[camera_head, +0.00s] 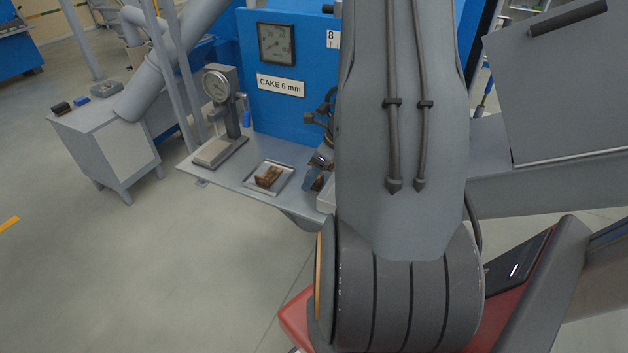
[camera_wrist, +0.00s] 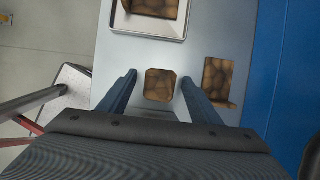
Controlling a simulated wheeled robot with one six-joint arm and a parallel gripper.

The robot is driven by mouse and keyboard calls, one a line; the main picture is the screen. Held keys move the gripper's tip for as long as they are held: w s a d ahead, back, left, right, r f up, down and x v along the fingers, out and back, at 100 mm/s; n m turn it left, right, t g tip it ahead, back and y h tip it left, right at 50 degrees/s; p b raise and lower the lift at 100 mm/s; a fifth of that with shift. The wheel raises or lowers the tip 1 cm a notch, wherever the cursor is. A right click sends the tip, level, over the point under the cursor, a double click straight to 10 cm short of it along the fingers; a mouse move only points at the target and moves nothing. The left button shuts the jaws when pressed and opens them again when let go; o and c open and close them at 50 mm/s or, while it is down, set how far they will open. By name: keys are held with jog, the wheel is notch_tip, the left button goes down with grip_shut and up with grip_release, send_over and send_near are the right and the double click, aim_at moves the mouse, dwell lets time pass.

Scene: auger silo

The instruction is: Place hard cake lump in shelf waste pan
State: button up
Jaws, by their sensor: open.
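The waste pan (camera_head: 286,174) is a shallow metal tray on the grey shelf, with a brown lump (camera_head: 268,177) in it. In the wrist view the pan (camera_wrist: 150,31) is at the top, partly cut off, with brown cake (camera_wrist: 155,7) inside. My gripper (camera_wrist: 159,76) is open over the shelf. A small brown cake lump (camera_wrist: 159,86) shows between its two blue fingers, with a gap on each side. I cannot tell its height relative to the fingertips. A larger brown cake piece (camera_wrist: 217,80) lies to the right. My arm hides much of the shelf in the head view.
A dial gauge on a stand (camera_head: 222,100) is at the shelf's left. A blue panel (camera_head: 285,110) with a "CAKE 6 mm" sign stands behind the shelf. A grey cabinet (camera_head: 105,145) is farther left. Open floor (camera_head: 130,260) lies in front.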

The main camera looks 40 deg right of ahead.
jog(key=shift+f, duration=0.2)
jog(key=c, duration=1.3)
